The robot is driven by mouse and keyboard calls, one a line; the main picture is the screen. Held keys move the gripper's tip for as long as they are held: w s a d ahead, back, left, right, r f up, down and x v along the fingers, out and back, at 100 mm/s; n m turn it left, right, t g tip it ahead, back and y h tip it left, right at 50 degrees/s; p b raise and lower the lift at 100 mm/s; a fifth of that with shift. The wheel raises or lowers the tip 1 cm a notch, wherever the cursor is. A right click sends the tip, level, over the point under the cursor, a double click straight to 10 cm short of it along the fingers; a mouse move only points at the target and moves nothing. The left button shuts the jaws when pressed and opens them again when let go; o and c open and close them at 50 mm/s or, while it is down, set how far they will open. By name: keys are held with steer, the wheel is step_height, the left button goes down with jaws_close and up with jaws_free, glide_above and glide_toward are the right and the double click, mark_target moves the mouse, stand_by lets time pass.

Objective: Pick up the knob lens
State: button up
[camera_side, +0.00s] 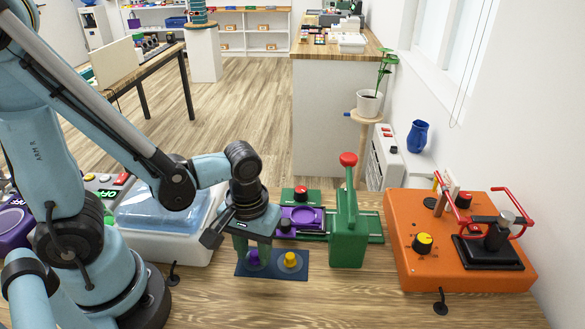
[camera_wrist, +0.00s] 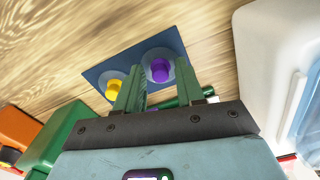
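Two lenses with knobs sit on a dark blue mat (camera_side: 273,272) in the side view. One has a purple knob (camera_side: 253,259), the other a yellow knob (camera_side: 290,260). Each knob rises from a clear round disc. My gripper (camera_side: 252,247) points down over the purple one, its green fingers apart. In the wrist view the purple knob (camera_wrist: 160,71) shows between and just past the open fingertips (camera_wrist: 158,68). I cannot tell whether the fingers touch it. The yellow knob (camera_wrist: 113,90) is left of the fingers, and the blue mat (camera_wrist: 130,60) lies beneath both.
A green press-like device (camera_side: 348,235) with a red ball handle stands right of the mat, with a purple round holder (camera_side: 302,218) behind. An orange machine (camera_side: 450,240) is farther right. A white box with a blue clear lid (camera_side: 160,210) is at left. The front tabletop is mostly clear.

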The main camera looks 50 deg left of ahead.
jaws_close()
steer(key=shift+r, duration=0.1)
